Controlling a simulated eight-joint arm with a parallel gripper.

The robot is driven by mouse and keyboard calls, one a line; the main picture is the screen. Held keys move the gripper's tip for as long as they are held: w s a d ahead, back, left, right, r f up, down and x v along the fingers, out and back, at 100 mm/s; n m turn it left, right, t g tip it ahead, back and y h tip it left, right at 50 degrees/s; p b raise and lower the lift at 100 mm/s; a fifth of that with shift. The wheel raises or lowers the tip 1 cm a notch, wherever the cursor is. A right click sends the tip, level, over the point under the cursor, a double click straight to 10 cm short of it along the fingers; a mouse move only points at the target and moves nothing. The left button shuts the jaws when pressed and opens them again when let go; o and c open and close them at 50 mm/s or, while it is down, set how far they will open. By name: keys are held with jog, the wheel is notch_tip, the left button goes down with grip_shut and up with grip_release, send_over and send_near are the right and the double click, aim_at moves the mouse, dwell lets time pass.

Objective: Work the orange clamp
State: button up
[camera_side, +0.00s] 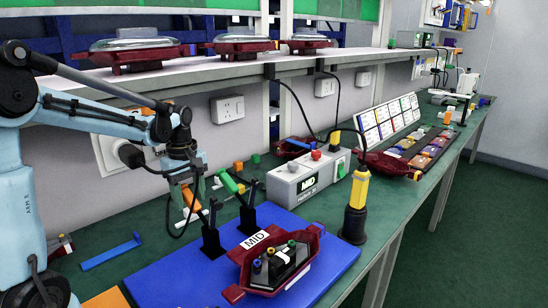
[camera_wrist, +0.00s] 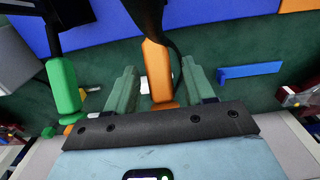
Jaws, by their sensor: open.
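The orange clamp's handle (camera_side: 191,203) slants up from its black base (camera_side: 212,242) on the blue board (camera_side: 165,277). My gripper (camera_side: 187,188) is at this handle. In the wrist view, the orange handle (camera_wrist: 158,72) stands between the two green fingers of my open gripper (camera_wrist: 160,80), with gaps on both sides. The green clamp's handle (camera_side: 229,181) is just to the right in the side view; in the wrist view its green handle (camera_wrist: 63,88) is left of my fingers. A dark red tail lamp (camera_side: 307,243) sits by the "MID" label on the board.
A grey control box (camera_side: 297,178) with buttons stands behind the board. A yellow and black tool (camera_side: 355,205) stands to its right. A blue bar (camera_side: 110,252) lies left on the green bench. More red lamps (camera_side: 240,45) are on the shelf above.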

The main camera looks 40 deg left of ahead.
aim_at(194, 200)
jog(key=shift+c, duration=0.4)
grip_shut()
jog(key=shift+d+r, duration=0.1)
jog(key=shift+r, duration=0.05)
jog(key=d+r+y, duration=0.1)
jog(key=y, duration=0.1)
jog(key=shift+d+r+y, duration=0.1)
jog(key=shift+d+y, duration=0.1)
jog(key=shift+y, duration=0.2)
jog(key=d+y, duration=0.1)
jog(key=r+y, duration=0.1)
jog(key=shift+d+y, duration=0.3)
jog(key=shift+d, duration=0.05)
jog(key=shift+d+r+y, duration=0.25)
jog(key=shift+d+y, duration=0.55)
jog(key=shift+y, duration=0.4)
jog(key=shift+d+r+y, duration=0.1)
jog(key=shift+d+y, duration=0.8)
jog(key=shift+y, duration=0.5)
